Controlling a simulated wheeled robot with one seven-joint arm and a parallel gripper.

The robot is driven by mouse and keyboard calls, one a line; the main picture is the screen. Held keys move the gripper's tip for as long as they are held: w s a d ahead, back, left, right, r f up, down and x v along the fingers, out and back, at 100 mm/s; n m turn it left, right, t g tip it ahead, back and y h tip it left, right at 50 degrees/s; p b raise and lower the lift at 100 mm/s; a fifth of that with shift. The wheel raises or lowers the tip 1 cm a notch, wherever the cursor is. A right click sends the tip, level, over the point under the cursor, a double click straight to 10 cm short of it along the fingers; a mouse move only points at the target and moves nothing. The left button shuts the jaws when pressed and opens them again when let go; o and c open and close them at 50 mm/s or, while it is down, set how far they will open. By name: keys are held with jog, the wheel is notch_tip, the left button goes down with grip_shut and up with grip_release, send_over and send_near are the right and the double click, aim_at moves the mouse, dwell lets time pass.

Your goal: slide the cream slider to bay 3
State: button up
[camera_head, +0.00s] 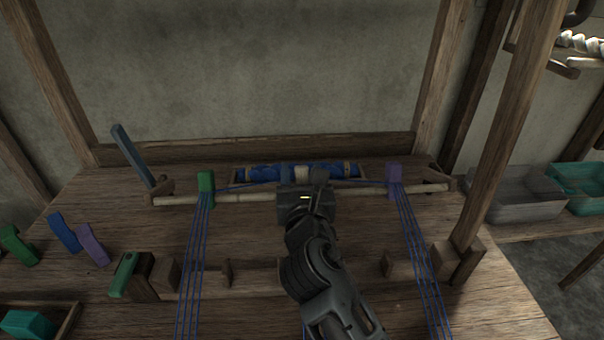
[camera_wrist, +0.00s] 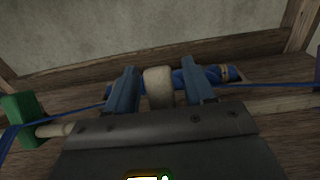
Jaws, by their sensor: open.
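The cream slider (camera_wrist: 158,86) shows in the wrist view, upright between the two blue-grey fingers of my gripper (camera_wrist: 159,88). The fingers are apart, one on each side of it, with small gaps visible. In the head view my gripper (camera_head: 302,178) is over the middle of the pale rod (camera_head: 245,195) and mostly hides the cream slider. A green slider (camera_head: 206,187) sits on the rod to the left, and a purple slider (camera_head: 394,178) sits to the right. Blue threads run down from both. I cannot tell which bay is numbered 3.
A blue-wrapped roll (camera_head: 258,173) lies behind the rod. A blue-grey upright lever (camera_head: 133,155) stands at the left. Loose green, blue and purple pieces (camera_head: 64,232) lie on the left table. A wooden post (camera_head: 505,130) rises at the right, with bins (camera_head: 525,193) beyond it.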

jog(key=shift+s, duration=0.1)
jog(key=s, duration=0.7)
jog(key=shift+s, duration=0.3)
